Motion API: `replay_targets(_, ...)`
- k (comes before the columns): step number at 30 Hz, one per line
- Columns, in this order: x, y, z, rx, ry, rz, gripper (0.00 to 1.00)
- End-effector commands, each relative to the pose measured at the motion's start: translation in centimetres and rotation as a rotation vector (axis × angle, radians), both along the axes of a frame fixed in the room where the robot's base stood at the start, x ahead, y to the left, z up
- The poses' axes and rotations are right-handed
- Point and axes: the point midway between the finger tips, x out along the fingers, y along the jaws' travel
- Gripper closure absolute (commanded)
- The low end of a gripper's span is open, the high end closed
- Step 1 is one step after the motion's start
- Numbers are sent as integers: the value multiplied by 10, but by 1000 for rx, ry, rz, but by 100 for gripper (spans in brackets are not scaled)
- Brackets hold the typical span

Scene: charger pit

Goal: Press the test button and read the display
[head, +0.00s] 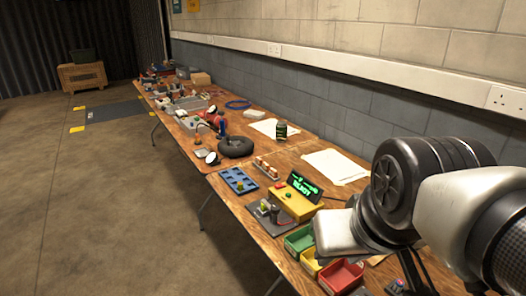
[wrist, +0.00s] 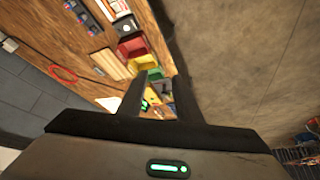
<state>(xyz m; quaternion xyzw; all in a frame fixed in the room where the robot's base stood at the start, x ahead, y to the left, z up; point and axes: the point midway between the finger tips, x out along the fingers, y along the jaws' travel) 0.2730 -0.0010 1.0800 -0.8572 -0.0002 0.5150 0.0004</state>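A yellow tester box (head: 292,204) stands on the long wooden table. Its tilted black display (head: 305,187) shows green characters; the larger lower line looks like "READY", and the small line above is too small to read. The box also shows small between my fingers in the wrist view (wrist: 152,94). My gripper (wrist: 161,78) is open and empty, with its fingers apart. In the head view my arm comes in from the right; its fingers are not visible there.
Green (head: 298,240), yellow (head: 309,263) and red (head: 341,276) bins stand in front of the box. A grey fixture (head: 268,214) and a blue tray (head: 238,181) are left of it. White paper (head: 336,167) lies behind. A block wall backs the table.

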Motion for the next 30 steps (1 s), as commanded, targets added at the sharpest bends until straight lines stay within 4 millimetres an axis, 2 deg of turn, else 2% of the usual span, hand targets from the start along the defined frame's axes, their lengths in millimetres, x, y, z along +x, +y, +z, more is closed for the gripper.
replay_targets(11,0,0,0,0,0,0,69)
replay_targets(17,0,0,0,0,0,0,99)
replay_targets(30,0,0,0,0,0,0,100)
